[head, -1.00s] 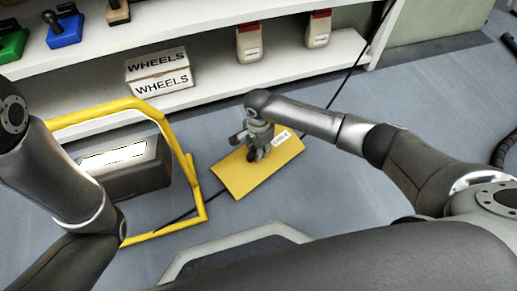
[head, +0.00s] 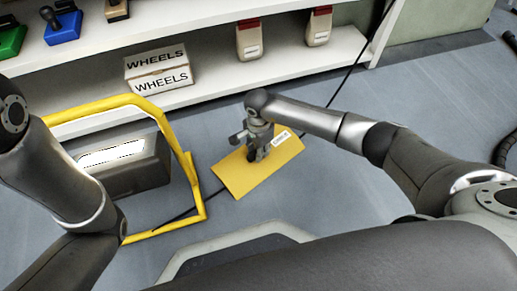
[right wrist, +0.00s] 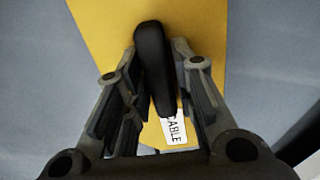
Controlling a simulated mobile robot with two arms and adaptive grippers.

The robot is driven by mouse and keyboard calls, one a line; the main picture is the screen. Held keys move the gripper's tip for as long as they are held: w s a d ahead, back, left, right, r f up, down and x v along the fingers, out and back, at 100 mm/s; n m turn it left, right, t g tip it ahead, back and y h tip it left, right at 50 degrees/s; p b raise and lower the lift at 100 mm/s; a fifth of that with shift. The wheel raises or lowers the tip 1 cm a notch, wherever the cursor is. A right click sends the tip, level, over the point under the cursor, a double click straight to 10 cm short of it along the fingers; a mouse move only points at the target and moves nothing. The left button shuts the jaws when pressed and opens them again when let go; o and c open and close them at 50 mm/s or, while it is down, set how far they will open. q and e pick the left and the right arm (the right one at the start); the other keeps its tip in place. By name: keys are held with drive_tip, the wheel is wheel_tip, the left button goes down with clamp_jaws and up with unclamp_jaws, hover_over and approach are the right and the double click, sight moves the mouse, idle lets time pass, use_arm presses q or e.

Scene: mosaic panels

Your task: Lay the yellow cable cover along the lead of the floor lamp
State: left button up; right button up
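The yellow cable cover (head: 235,176) is a flat panel with a white "CABLE" label and a dark upright grip (right wrist: 153,65). My right gripper (head: 256,146) is above it, its fingers close against both sides of the grip in the right wrist view (right wrist: 156,68). The cover lies across the lamp's black lead (head: 330,98), roughly in line with it. The lead runs in at its upper right and shows again at lower left; the stretch between is hidden. The floor lamp (head: 187,173) has a yellow tube frame and a lit white panel. My left gripper is out of view.
A white shelf (head: 215,75) at the back holds a WHEELS box (head: 160,78) and two beige, red-topped items (head: 249,38). A dark hose (head: 505,148) lies at the far right. Grey floor is open between shelf and cover.

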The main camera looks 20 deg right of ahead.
drive_tip(key=shift+o, duration=1.4)
drive_tip(key=shift+s+f, duration=0.1)
wheel_tip(320, 180, up, 12)
drive_tip(key=shift+d, duration=0.1)
